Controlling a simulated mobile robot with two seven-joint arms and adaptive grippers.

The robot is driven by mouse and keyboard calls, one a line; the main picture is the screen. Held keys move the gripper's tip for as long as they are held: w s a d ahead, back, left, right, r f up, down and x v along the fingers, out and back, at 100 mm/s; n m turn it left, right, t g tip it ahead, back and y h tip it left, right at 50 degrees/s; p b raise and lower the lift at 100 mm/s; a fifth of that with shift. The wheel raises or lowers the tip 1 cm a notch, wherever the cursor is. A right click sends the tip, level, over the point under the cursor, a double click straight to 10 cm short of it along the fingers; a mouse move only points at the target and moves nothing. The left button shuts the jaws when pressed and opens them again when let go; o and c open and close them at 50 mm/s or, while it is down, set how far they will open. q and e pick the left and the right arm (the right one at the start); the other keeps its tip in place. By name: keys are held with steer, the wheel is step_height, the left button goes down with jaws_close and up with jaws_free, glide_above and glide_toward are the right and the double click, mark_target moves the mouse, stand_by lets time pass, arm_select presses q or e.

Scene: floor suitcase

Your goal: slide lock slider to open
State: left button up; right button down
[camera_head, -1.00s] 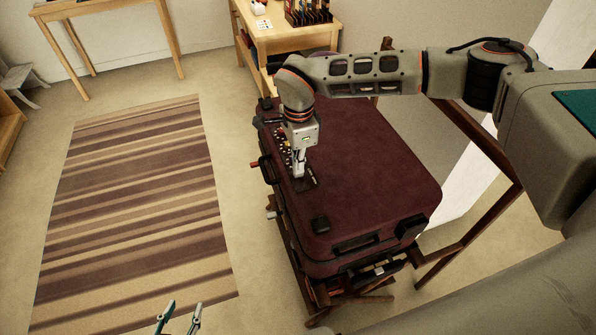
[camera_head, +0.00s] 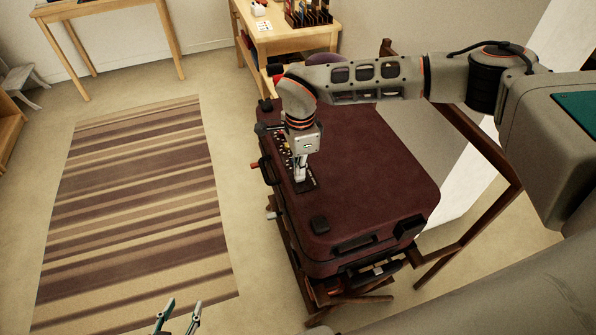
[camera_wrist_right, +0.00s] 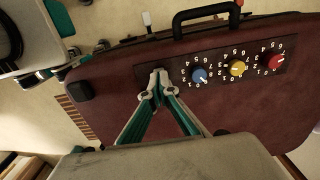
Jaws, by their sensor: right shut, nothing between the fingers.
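The maroon suitcase (camera_head: 370,170) lies flat and shut on a wooden rack. A dark lock panel (camera_wrist_right: 218,72) is on its lid near the handle edge. In the right wrist view, the panel carries a blue dial (camera_wrist_right: 199,76), a yellow dial (camera_wrist_right: 237,68) and a red dial (camera_wrist_right: 275,60). My right gripper (camera_wrist_right: 159,78) is shut and empty, its fingertips at the panel's left end, beside the blue dial. It also shows in the head view (camera_head: 300,180). I cannot make out the slider; the fingertips cover that end. My left gripper (camera_head: 180,317) is open and empty, low in the head view.
A black handle (camera_wrist_right: 205,18) stands out from the suitcase edge beside the panel. A white tab (camera_wrist_right: 147,20) sticks out there too. A striped rug (camera_head: 140,210) lies on open floor to the left. A wooden table (camera_head: 285,38) stands behind the suitcase.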

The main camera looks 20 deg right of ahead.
mark_target(302, 186)
steer(key=shift+s+f+p, duration=0.15)
steer(key=shift+s+p, duration=0.45)
steer(key=shift+s, duration=0.5)
steer(key=shift+s+f, duration=0.15)
steer(key=shift+s, duration=0.15)
step_height(302, 186, up, 6)
steer(key=p, duration=0.4)
steer(key=shift+w+r+p, duration=0.25)
steer(key=shift+p, duration=0.05)
